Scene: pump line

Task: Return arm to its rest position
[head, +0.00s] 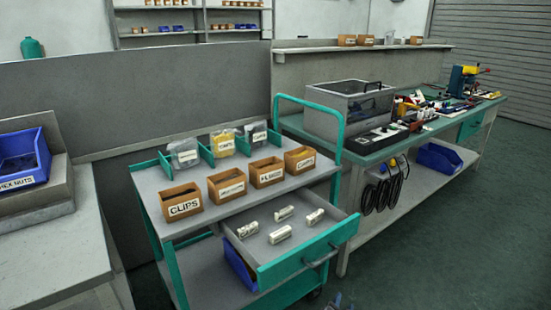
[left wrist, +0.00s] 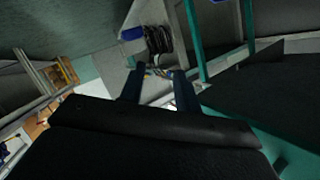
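Only the tip of my left gripper (head: 338,301) shows at the bottom edge of the head view, in front of the cart and below its pulled-out drawer (head: 300,262). In the left wrist view my left gripper (left wrist: 158,84) has its two dark fingers apart, with nothing seen held between them. The rest of the left arm is out of the head view. My right gripper is in neither view.
The drawer juts out and holds several white parts (head: 281,234). The grey-topped cart (head: 218,207) carries labelled boxes (head: 182,202) and bags. A workbench (head: 390,150) stands behind, with black cables (head: 384,190) below. Green floor (head: 450,245) at right is clear.

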